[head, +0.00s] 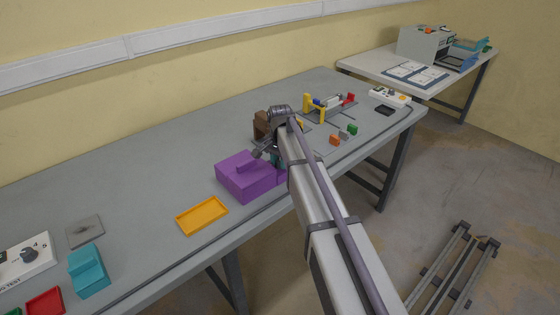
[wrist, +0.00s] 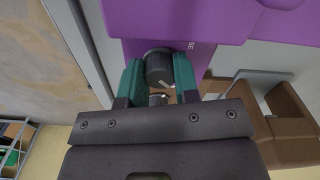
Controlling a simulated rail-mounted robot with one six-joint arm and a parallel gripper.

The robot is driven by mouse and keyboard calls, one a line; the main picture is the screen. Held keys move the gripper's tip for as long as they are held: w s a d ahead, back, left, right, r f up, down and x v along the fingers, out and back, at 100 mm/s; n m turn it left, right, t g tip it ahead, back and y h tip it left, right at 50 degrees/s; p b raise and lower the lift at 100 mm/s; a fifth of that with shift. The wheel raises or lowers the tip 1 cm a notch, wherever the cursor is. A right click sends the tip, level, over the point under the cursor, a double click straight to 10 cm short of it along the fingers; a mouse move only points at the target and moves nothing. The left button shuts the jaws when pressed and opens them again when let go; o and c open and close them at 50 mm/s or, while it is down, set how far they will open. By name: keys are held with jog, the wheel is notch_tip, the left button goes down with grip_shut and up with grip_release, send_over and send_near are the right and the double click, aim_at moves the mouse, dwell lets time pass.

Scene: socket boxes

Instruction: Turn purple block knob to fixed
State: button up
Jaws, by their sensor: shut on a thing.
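The purple block (head: 243,180) stands on the grey table near its front edge, left of my arm. It also fills the top of the wrist view (wrist: 190,18). Its dark round knob (wrist: 159,66) with a light mark sits on the face toward my gripper. My gripper (wrist: 159,80) has its two teal fingers on either side of the knob, shut on it. In the head view the gripper (head: 275,158) is at the block's right side, and my arm hides most of it and the knob.
A yellow tray (head: 202,215) lies left of the block. A brown block (head: 262,124) stands close behind my gripper and shows at the right of the wrist view (wrist: 292,110). The table behind the purple block is clear.

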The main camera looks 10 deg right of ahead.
jog(key=o, duration=0.6)
jog(key=shift+o, duration=0.2)
notch_tip(320, 180, up, 11)
jog(key=p, duration=1.1)
jog(key=shift+f, duration=0.15)
